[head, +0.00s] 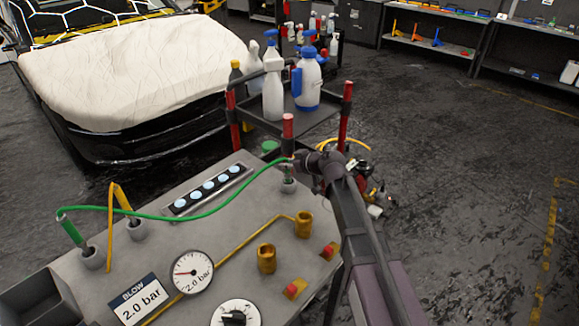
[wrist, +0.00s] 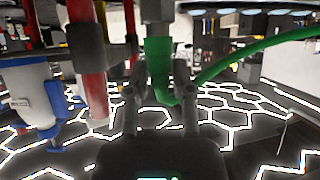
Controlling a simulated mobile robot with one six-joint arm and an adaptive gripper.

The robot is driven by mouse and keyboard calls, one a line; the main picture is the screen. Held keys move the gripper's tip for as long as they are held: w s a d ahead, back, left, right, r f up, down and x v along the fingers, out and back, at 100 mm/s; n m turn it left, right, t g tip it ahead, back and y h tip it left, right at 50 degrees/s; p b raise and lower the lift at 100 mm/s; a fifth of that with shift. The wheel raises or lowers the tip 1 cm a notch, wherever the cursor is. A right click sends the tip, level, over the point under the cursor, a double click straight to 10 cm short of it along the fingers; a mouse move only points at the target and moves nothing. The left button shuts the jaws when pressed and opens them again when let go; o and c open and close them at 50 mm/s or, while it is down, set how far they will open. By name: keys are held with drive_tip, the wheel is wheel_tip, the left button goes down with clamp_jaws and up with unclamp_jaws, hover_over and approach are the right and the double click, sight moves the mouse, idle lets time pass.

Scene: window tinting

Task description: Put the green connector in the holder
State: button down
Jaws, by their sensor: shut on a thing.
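The green connector (wrist: 158,62) stands upright between the fingers of my gripper (wrist: 160,96) in the wrist view, which looks upside down. My gripper is shut on it. The connector's end meets the grey cup-shaped holder (wrist: 157,12) and appears to sit in its mouth; how deep is hidden. In the head view my gripper (head: 296,164) is at the panel's far right corner, right by the holder (head: 288,187). The green hose (head: 200,215) arcs from there to another green fitting (head: 72,232) in a grey cup at the left.
The grey panel (head: 205,245) carries a pressure gauge (head: 192,272), brass ports (head: 267,258), a black knob (head: 235,316) and a yellow hose (head: 111,215) in another cup. A trolley with spray bottles (head: 308,82) stands close behind my gripper. Floor at the right is clear.

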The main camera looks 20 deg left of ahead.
drive_tip(key=shift+f, duration=0.2)
drive_tip(key=shift+c, duration=2.4)
unclamp_jaws()
drive_tip(key=shift+r, duration=0.1)
drive_tip(key=shift+r, duration=0.15)
drive_tip(key=shift+s+d+r, duration=0.1)
drive_tip(key=shift+d+r, duration=0.05)
drive_tip(key=p+v, duration=0.5)
drive_tip(key=v, duration=0.6)
drive_tip(key=shift+d+p, duration=0.25)
drive_tip(key=shift+p, duration=0.15)
drive_tip(key=shift+s, duration=0.1)
